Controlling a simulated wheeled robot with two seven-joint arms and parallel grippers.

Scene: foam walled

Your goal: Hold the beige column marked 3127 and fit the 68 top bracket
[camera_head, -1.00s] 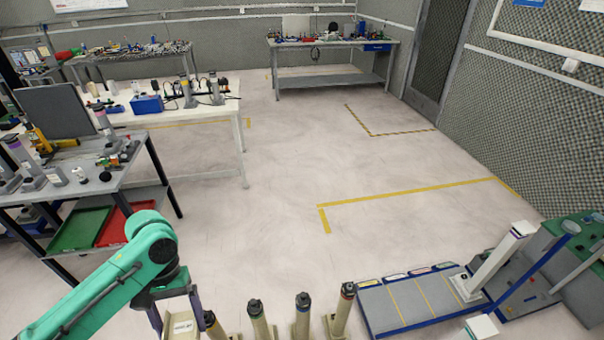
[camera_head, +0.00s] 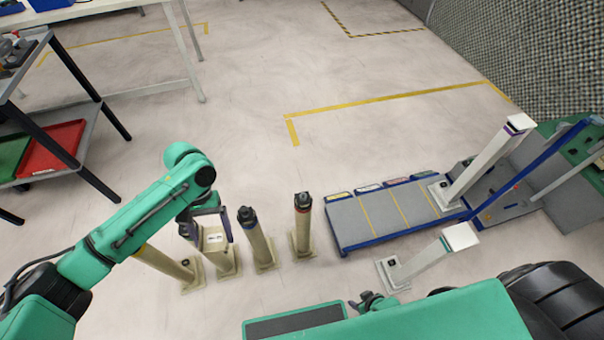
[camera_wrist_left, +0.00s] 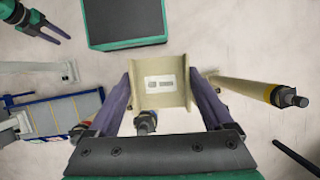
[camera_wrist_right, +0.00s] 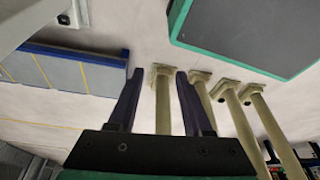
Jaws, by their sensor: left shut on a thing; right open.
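Several beige columns stand in a row on the floor in the head view: one with a yellow band (camera_head: 165,263), one partly hidden behind my left gripper, one dark-topped (camera_head: 255,240), and one with a red ring (camera_head: 302,225). Their markings are unreadable. My left gripper (camera_head: 211,226) is shut on a beige channel-shaped bracket (camera_wrist_left: 160,102), with a white label too small to read. The bracket appears over or near a dark column tip (camera_wrist_left: 145,122); contact cannot be told. My right gripper (camera_wrist_right: 155,70) is open; a beige column (camera_wrist_right: 163,112) shows between its fingers, not gripped.
A grey blue-edged platform (camera_head: 352,228) lies right of the columns. White posts (camera_head: 485,165) (camera_head: 425,262) stand on and beside it. A table with red (camera_head: 50,148) and green trays is at left. Open floor lies beyond the columns.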

